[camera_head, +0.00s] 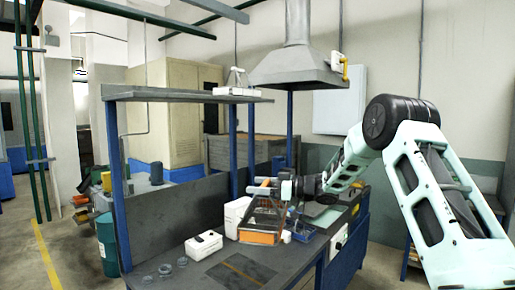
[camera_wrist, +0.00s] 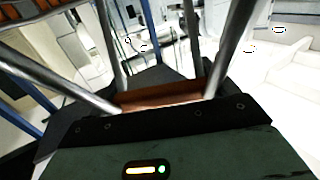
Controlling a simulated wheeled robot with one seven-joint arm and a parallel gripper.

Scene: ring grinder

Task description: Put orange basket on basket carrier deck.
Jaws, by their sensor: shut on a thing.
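The orange basket (camera_head: 259,237) has an orange lower panel, a see-through frame and an orange top bar. In the head view it is at the bench's middle, below and left of my gripper (camera_head: 276,188). My gripper is shut on the basket at its top bar. In the wrist view, an orange-brown bar (camera_wrist: 160,97) of the basket lies close to my gripper's dark body, with metal rods around it. I cannot tell whether the basket touches the bench. A dark flat plate with a yellow-orange line (camera_head: 237,273) lies in front of it; I cannot tell if this is the carrier deck.
The grey bench (camera_head: 175,252) has a shelf (camera_head: 180,95) above it on blue posts. A white box (camera_head: 203,245) and a white container (camera_head: 236,215) stand left of the basket. Several small rings (camera_head: 165,270) lie at the front left. A blue tray (camera_head: 304,232) is at right.

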